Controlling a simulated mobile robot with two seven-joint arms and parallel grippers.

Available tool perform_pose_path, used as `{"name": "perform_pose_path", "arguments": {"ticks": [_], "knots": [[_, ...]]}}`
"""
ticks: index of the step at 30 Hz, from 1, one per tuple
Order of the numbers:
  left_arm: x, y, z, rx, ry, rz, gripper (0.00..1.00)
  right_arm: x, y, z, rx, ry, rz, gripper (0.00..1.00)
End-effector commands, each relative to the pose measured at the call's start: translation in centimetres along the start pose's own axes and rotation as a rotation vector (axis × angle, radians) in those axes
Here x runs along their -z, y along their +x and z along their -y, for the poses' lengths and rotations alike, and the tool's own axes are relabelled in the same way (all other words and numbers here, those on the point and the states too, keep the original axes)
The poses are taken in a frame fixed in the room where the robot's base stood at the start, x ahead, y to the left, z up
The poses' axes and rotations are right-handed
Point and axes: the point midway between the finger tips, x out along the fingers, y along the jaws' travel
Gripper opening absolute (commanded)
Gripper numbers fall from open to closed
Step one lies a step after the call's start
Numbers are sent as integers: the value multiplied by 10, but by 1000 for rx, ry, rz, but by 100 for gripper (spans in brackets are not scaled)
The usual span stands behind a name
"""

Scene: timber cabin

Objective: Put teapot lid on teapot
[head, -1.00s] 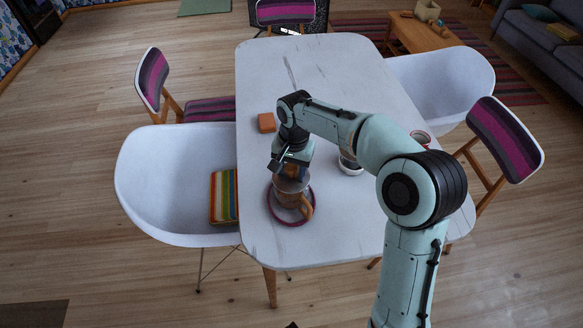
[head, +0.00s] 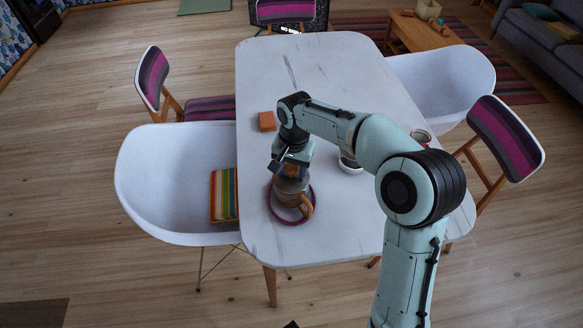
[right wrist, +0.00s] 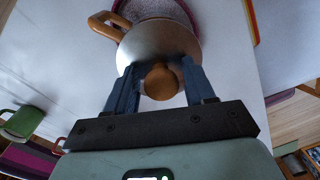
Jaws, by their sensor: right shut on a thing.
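The teapot (head: 290,193), greyish with a wooden handle (head: 307,205), stands on a round purple-red mat (head: 271,207) near the table's front left. The handle also shows at top left in the right wrist view (right wrist: 101,25). The teapot lid (right wrist: 158,42) is a silvery disc with a round wooden knob (right wrist: 160,82). My right gripper (right wrist: 160,78) is shut on the knob, one finger on each side. In the head view my right gripper (head: 289,170) is directly over the teapot and hides the lid. I cannot tell whether the lid is fully seated. My left gripper is out of view.
On the white table (head: 340,80) are an orange-brown block (head: 266,121), a white bowl (head: 350,166) partly behind my arm, and a cup (head: 421,136). White chairs (head: 165,185) and striped chairs (head: 508,132) surround it. The table's far half is clear.

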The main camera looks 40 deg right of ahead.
Motion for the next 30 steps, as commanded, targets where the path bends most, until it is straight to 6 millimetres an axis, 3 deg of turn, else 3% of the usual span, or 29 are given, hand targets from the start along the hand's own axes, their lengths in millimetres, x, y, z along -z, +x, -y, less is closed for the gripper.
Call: {"name": "perform_pose_path", "arguments": {"ticks": [10,11,13,23,26,30], "knots": [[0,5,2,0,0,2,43,0,8,0,0,0,0,24],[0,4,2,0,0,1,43,0,7,0,0,0,0,64],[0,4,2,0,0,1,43,0,7,0,0,0,0,84],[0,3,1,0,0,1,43,0,4,0,0,0,0,84],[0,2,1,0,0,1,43,0,-5,0,1,0,-1,84],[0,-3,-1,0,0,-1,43,0,-32,0,3,1,-3,84]]}}
